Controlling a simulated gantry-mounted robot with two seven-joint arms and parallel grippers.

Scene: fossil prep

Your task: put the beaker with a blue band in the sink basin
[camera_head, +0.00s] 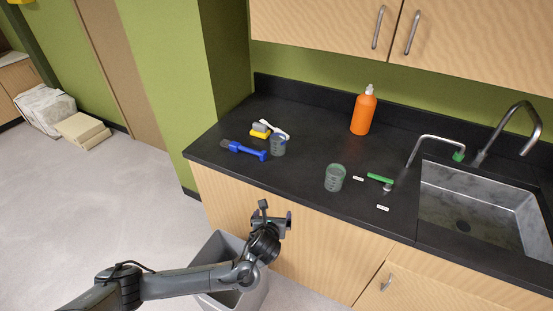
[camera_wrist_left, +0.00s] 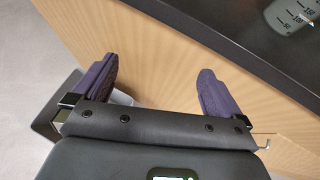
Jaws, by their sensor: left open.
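The sink basin (camera_head: 488,192) is a grey recess at the counter's right end and looks empty. My left gripper (camera_head: 277,220) is open and empty in front of the cabinet, below the counter's front edge. In the left wrist view its two dark fingers (camera_wrist_left: 156,78) are spread wide with nothing between. My right gripper is in neither view.
A green-banded beaker (camera_head: 335,178) stands nearer the sink, beside a green-handled tool (camera_head: 380,179). A beaker (camera_wrist_left: 293,18) shows partly in the wrist view. A grey bin (camera_head: 222,244) stands below.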

